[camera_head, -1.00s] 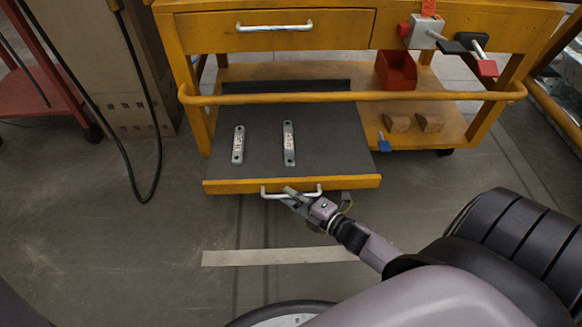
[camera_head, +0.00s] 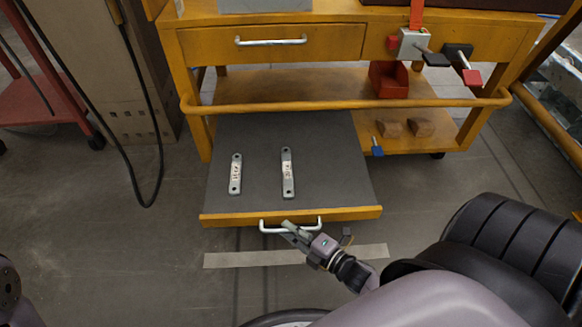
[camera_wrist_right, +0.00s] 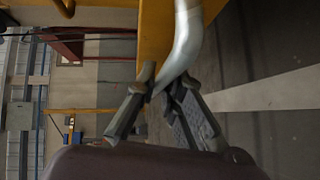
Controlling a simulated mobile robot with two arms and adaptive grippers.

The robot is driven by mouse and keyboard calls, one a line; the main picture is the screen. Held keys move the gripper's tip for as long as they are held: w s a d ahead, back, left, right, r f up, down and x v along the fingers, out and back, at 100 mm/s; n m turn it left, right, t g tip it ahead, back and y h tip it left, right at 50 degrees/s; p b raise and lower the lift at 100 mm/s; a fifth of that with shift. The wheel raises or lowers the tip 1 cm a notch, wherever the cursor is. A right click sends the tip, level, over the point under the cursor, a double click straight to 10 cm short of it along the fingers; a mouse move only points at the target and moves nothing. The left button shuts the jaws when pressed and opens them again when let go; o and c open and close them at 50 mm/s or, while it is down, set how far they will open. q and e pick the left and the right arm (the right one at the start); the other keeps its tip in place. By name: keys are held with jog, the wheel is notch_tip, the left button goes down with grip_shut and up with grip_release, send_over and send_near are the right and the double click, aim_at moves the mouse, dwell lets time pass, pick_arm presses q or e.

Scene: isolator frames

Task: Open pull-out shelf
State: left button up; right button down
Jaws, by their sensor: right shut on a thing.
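The pull-out shelf (camera_head: 330,165) is a grey board with a yellow front edge, extended out from under the yellow cart. Its silver bar handle (camera_head: 271,229) is on the front edge. In the right wrist view the fingers (camera_wrist_right: 160,88) are closed around the bent end of the silver handle (camera_wrist_right: 186,40). Two metal link bars with labels, a left one (camera_head: 235,174) and a right one (camera_head: 287,173), lie on the shelf. My left gripper is not in view.
The cart's yellow drawer (camera_head: 210,45) above is shut. A yellow rail (camera_head: 340,105) crosses over the shelf. A red bin (camera_head: 389,80) and wooden blocks (camera_head: 420,127) sit on the lower deck at right.

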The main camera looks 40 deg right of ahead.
jog(key=c, duration=1.7)
grip_release()
jog(key=v, duration=1.2)
